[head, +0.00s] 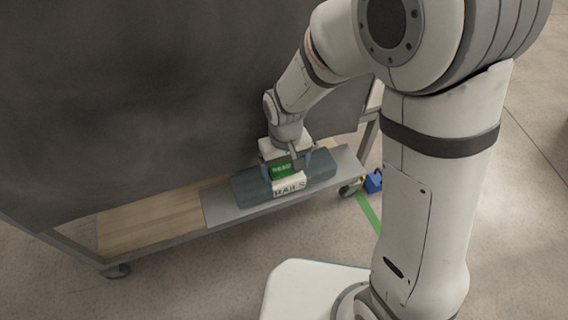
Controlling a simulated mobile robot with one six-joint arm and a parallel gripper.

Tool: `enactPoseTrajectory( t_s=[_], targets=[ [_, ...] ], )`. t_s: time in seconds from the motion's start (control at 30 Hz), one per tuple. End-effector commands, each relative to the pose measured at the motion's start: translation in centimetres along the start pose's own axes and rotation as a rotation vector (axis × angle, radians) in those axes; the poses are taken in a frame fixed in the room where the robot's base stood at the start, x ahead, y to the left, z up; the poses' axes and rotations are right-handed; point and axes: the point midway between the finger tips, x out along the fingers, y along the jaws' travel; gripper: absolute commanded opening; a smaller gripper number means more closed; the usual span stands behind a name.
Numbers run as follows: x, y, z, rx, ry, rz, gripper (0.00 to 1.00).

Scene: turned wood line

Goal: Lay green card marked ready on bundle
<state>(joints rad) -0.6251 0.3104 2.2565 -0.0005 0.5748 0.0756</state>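A green card (280,170) with small white lettering shows just under my gripper. I cannot read the lettering with certainty. A dark blue-grey bundle (322,169) with a white label reading RAILS (289,185) lies lengthwise on a grey mat or panel on the low cart. My gripper (286,168) points down over the middle of the bundle, its fingers on either side of the card area. I cannot tell whether the fingers press on the card, or whether the card touches the bundle.
The cart has a wooden deck (150,220), bare on the left, with a grey panel (222,207) under the bundle. A large dark sheet (150,90) rises behind it. A blue object (373,181) sits by the right caster, near a green floor stripe (368,212).

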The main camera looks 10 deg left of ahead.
Motion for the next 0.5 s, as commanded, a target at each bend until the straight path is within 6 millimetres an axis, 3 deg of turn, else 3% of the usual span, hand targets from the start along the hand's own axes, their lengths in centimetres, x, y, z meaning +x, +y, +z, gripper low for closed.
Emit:
enactPoseTrajectory(
  t_s=[0.27,0.37,0.5],
  targets=[
    [-0.2,0.0,0.0,0.0,0.001,0.0,0.89],
    [-1.2,0.0,-0.1,0.0,0.003,0.0,0.89],
    [-3.9,0.0,-0.1,-0.001,0.005,0.0,0.89]
  ],
)
